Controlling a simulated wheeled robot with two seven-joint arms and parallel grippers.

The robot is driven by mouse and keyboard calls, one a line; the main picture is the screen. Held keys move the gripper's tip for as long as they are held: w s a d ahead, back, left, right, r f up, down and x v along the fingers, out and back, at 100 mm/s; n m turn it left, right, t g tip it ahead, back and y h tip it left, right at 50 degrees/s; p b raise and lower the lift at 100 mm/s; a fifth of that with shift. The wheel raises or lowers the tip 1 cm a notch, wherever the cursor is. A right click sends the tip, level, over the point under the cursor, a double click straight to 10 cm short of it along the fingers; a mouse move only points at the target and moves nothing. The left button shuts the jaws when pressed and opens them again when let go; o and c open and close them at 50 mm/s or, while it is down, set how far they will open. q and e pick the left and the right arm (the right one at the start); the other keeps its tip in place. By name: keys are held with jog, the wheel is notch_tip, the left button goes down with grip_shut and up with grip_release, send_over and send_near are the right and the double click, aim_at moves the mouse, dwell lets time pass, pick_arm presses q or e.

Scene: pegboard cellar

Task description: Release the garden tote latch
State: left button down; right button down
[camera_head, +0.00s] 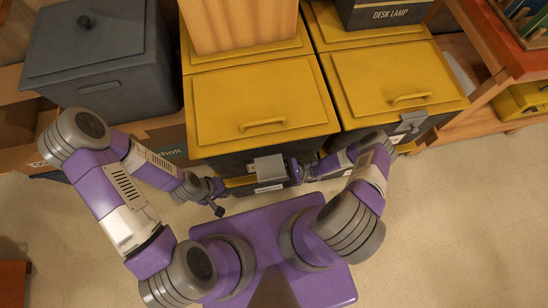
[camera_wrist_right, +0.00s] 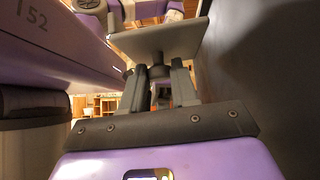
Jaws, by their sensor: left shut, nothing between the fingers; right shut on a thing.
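A dark tote with a yellow lid (camera_head: 262,98) stands in front of me in the head view, its lid down. A grey latch plate (camera_head: 269,167) sits at its front, below the lid handle, and seems to jut outward. My right gripper (camera_head: 297,172) is at the plate's right side and shut on the latch. My left gripper (camera_head: 219,206) is shut and empty, left of and apart from the latch. The tote's label is too small to read.
A second yellow-lidded tote (camera_head: 392,80) with a grey latch (camera_head: 411,122) stands at the right. A wooden box (camera_head: 240,22) rests behind the near lid. A dark lidded bin (camera_head: 95,55) is at the left, a wooden shelf (camera_head: 505,62) at the right. Floor at the right is clear.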

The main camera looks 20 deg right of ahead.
dwell(0.3)
jog(key=c, duration=0.9)
grip_release()
jog(key=shift+o, duration=0.2)
jog(key=v, duration=0.7)
jog(key=shift+d+f, duration=0.2)
jog(key=shift+d, duration=0.05)
